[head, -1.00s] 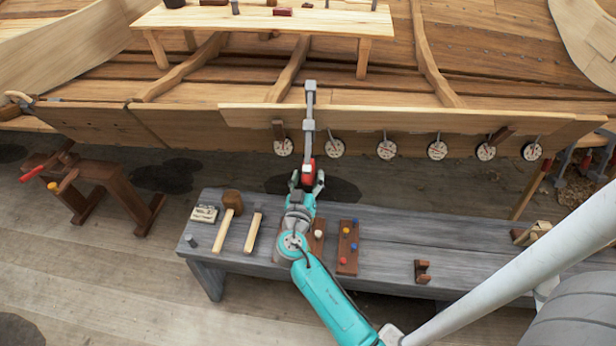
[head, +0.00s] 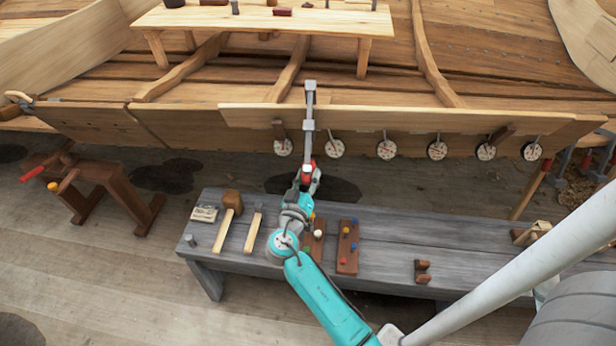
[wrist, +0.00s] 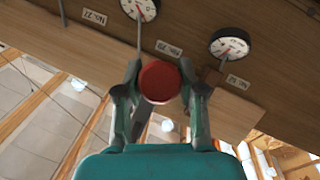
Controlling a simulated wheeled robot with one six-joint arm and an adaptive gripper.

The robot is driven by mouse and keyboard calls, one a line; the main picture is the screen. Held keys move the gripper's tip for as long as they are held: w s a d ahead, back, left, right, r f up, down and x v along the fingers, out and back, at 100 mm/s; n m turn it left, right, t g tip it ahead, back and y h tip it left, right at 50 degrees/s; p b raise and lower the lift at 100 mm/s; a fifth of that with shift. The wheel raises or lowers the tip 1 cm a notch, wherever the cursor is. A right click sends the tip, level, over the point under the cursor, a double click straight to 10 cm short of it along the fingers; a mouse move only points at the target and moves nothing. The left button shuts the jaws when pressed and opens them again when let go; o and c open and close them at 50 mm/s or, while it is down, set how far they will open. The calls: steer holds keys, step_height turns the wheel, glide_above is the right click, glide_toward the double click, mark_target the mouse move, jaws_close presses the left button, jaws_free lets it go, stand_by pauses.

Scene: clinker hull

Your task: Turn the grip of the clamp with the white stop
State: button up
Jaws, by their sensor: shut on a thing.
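The clamp (head: 309,125) is a grey metal bar that hangs over the upper edge of the hull plank, with a red grip (head: 307,162) at its lower end. A small white spot (head: 306,169) shows beside the red; I cannot tell for sure that it is the stop. My gripper (head: 308,178) is at the clamp's lower end, above the grey bench. In the wrist view the red round end of the grip (wrist: 160,82) sits between the two fingers of my gripper (wrist: 160,74), which are shut on it. The fingers hide the grip's sides.
Several round dials (head: 335,148) hang along the plank (head: 410,118) to the right of the clamp. The grey bench (head: 450,240) below holds a mallet (head: 231,210), a chisel-like tool (head: 253,232) and a pegged board (head: 347,262). A brown trestle (head: 105,180) stands at left.

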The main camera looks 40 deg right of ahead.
steer(key=o, duration=1.1)
steer(key=shift+o, duration=0.2)
steer(key=shift+a, duration=0.1)
steer(key=v, duration=1.1)
steer(key=shift+s+a, duration=0.25)
steer(key=shift+a, duration=0.1)
